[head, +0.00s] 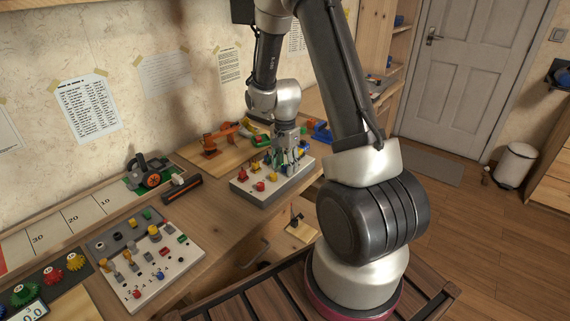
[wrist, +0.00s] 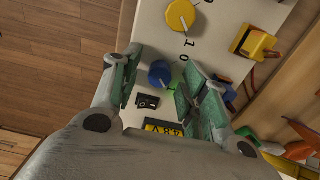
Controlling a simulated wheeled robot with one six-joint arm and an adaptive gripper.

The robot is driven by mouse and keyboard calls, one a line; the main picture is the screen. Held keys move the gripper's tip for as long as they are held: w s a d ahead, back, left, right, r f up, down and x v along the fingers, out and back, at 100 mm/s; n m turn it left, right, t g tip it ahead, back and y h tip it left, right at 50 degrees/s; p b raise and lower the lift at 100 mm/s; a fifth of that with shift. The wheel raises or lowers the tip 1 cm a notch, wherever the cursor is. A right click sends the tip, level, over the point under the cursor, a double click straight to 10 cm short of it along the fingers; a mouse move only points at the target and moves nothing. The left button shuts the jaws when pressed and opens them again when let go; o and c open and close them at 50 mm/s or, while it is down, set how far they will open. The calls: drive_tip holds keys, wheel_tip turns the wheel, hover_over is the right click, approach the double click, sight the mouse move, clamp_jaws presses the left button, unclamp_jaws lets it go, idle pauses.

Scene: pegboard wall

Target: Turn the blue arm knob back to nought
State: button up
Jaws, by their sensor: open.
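The blue knob (wrist: 161,73) is a small round knob on the pale control panel (wrist: 150,30). In the wrist view it shows between the two fingers of my gripper (wrist: 158,92), near their tips. The fingers have green pads and stand apart, one on each side of the knob; I cannot tell whether either touches it. A "0" and a "1" are printed beside the knob. I cannot tell which way the knob points. In the head view my gripper (head: 286,158) is low over the panel (head: 262,194) and hides the blue knob.
A yellow knob (wrist: 181,16) and a yellow block-like part (wrist: 253,42) sit close by on the panel. A small black part (wrist: 147,101) and a yellow-lettered display (wrist: 163,127) lie nearer my palm. A second panel (head: 146,290) stands at the left on the bench.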

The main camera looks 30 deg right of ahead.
clamp_jaws()
